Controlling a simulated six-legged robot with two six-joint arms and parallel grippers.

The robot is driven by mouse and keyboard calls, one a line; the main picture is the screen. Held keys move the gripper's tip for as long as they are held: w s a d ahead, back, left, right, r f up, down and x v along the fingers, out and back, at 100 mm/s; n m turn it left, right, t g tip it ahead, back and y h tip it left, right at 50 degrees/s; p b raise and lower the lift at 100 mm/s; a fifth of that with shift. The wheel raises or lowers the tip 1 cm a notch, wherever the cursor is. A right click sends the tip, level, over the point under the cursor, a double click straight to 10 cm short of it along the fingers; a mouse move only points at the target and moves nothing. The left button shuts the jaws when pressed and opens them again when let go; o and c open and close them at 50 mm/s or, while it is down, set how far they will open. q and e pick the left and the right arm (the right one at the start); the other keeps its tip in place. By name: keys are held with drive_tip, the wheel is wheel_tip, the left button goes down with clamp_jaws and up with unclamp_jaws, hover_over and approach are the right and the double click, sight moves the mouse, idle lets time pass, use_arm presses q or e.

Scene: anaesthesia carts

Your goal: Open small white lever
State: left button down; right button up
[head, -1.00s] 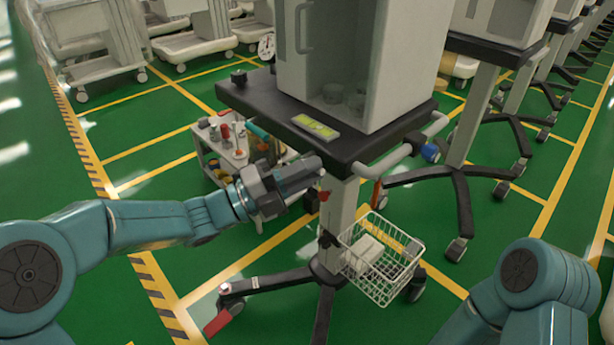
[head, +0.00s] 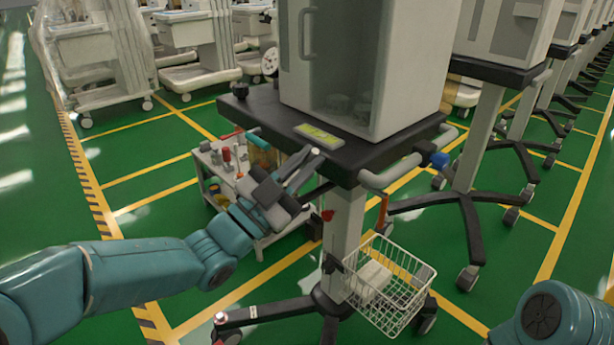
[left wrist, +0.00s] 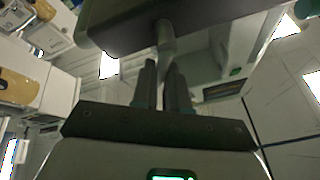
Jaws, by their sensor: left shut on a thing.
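The small white lever (head: 315,151) shows as a small pale tip at the front edge of the near cart's black top (head: 262,112). My left gripper (head: 303,168) reaches up to it from the lower left. In the left wrist view, the lever (left wrist: 164,40) is a pale rod hanging from the dark underside of the cart top. It runs down between the two dark fingers of my left gripper (left wrist: 164,82), which are shut on it. My right gripper is out of view; only part of my right arm shows.
A white-grey cabinet (head: 350,60) stands on the cart top. A wire basket (head: 400,310) hangs on the column, with a pale handle (head: 392,176) at the cart's right. A small trolley (head: 213,160) with tools stands behind my left gripper. Green floor is free at the left.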

use_arm(q)
drive_tip(key=shift+w+a+r+n+t+y+b, duration=0.25)
drive_tip(key=shift+n+t+y, duration=0.35)
drive_tip(key=shift+n, duration=0.75)
drive_tip(key=shift+w+f+n+t+y+b, duration=0.15)
drive_tip(key=shift+n+t+y+b, duration=0.3)
drive_tip(key=shift+n, duration=0.9)
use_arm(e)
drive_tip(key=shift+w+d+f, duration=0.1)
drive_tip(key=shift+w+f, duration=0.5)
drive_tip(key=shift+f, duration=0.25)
use_arm(q)
drive_tip(key=shift+s+y, duration=0.1)
drive_tip(key=shift+y, duration=0.25)
drive_tip(key=c, duration=1.1)
unclamp_jaws()
drive_tip(key=shift+c, duration=0.2)
drive_tip(key=shift+a, duration=0.1)
drive_tip(key=v, duration=1.6)
drive_tip(key=shift+p, duration=0.35)
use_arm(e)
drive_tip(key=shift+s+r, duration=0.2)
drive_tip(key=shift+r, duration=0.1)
